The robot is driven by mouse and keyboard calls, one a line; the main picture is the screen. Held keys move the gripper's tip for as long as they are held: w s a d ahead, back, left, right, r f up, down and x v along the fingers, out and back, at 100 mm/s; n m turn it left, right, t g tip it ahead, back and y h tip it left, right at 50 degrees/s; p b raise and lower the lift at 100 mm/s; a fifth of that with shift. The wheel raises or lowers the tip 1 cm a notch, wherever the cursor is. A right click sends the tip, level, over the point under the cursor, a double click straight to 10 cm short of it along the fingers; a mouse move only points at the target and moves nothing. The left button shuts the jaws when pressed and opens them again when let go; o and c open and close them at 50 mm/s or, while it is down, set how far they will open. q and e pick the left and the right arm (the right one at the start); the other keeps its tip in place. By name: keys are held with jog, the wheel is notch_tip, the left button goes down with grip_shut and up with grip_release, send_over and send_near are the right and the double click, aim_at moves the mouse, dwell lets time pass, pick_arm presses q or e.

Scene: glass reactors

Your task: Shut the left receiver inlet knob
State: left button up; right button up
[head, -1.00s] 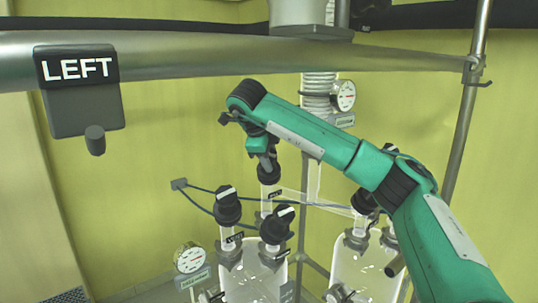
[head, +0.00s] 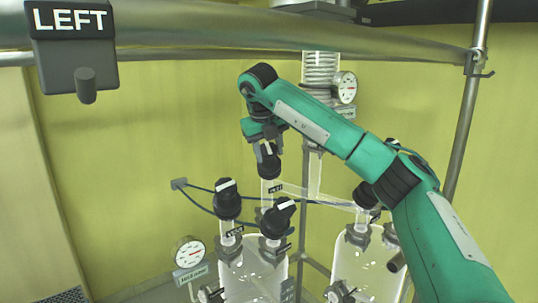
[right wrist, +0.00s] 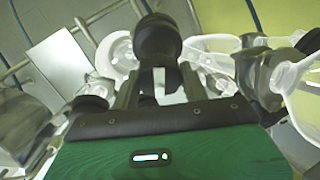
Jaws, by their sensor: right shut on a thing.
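The left receiver (head: 250,275) is a clear glass vessel low in the middle of the head view. Several black knobs with white marks stand on its fittings. The inlet knob (head: 268,163) is the back one, on a glass tube with a small dark label too blurred to read surely. My right gripper (head: 267,143) is at this knob from above and shut on it. In the right wrist view, a round black knob (right wrist: 157,38) shows at the fingertips, between the two fingers. My left gripper is not in view.
Two other black knobs (head: 228,200) (head: 277,220) stand close in front. A second glass vessel (head: 362,265) is at the right, under my right arm. A metal rail with a LEFT sign (head: 70,22) crosses above. A gauge (head: 188,251) is at lower left.

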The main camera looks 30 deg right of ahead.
jog(key=m+y+b, duration=0.1)
jog(key=m+b, duration=0.2)
jog(key=m, duration=0.2)
jog(key=shift+a+f, duration=0.1)
jog(key=shift+w+m+t+y+b, duration=0.1)
jog(key=shift+m+t+y+b, duration=0.4)
jog(key=shift+m+b, duration=1.4)
jog(key=shift+r+m, duration=0.2)
jog(key=shift+m, duration=0.1)
jog(key=o, duration=1)
jog(key=v, duration=1.3)
jog(key=shift+s+r, duration=0.25)
jog(key=shift+s, duration=0.05)
jog(key=shift+a, duration=0.15)
